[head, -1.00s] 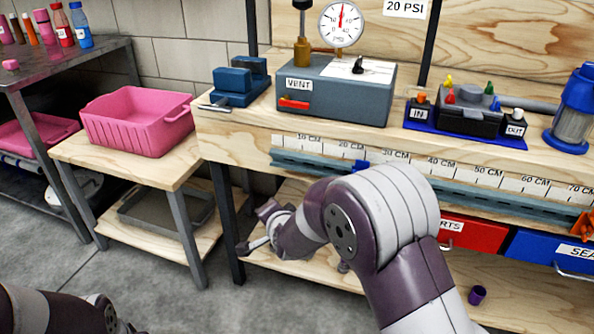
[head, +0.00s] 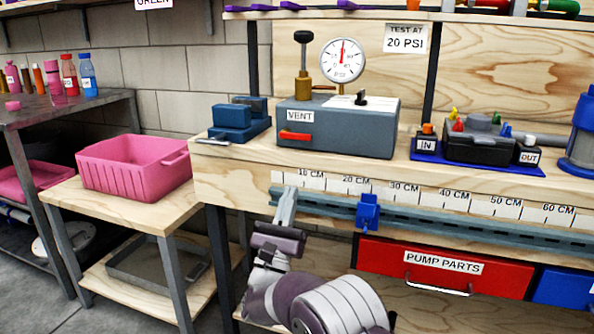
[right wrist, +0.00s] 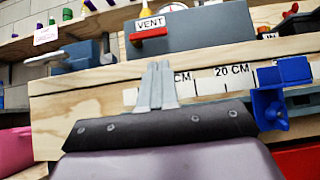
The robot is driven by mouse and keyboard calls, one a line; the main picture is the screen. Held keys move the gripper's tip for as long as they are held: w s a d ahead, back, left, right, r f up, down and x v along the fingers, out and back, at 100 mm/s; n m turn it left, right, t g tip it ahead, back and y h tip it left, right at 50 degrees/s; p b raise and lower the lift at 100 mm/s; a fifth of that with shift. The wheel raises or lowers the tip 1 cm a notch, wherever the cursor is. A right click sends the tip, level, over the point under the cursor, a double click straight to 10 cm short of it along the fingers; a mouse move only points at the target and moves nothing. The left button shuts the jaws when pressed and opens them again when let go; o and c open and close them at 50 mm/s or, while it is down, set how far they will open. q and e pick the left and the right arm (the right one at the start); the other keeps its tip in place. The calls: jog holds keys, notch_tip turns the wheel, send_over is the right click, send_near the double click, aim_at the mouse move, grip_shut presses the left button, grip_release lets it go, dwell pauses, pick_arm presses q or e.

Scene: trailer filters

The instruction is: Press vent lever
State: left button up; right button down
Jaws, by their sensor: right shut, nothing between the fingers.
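The red vent lever (head: 295,136) sticks out from the front of the grey test box (head: 350,125), just under its VENT label. In the right wrist view the lever (right wrist: 148,34) is above the fingertips, apart from them. My right gripper (head: 287,197) is shut and empty, pointing up in front of the bench's front edge, below the lever. Its fingers also show in the right wrist view (right wrist: 157,85), pressed together in front of the ruler strip. My left gripper is out of the head view.
A pressure gauge (head: 343,60) stands on the box. A blue vise (head: 240,120) sits to its left. A blue slider (head: 368,212) is on the rail right of my gripper. A pink bin (head: 135,165) stands on the lower table at left.

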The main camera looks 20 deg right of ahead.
aim_at(301, 157)
jog(key=b+x, duration=0.2)
jog(key=x, duration=0.6)
jog(key=shift+w+d+r, duration=0.1)
jog(key=shift+w+d, duration=0.05)
jog(key=shift+w+d+r, duration=0.15)
jog(key=shift+w+r, duration=0.15)
jog(key=shift+r, duration=0.15)
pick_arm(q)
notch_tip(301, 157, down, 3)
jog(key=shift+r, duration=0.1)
pick_arm(e)
jog(key=shift+n, duration=0.3)
jog(key=shift+s+d+r+n+t+y, duration=0.1)
jog(key=shift+s+r+n+t+y, duration=0.1)
jog(key=shift+n+t+y, duration=0.25)
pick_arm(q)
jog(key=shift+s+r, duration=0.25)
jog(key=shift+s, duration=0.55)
pick_arm(e)
jog(key=shift+w+n+y, duration=0.15)
jog(key=shift+n+y, duration=0.2)
jog(key=shift+y, duration=0.2)
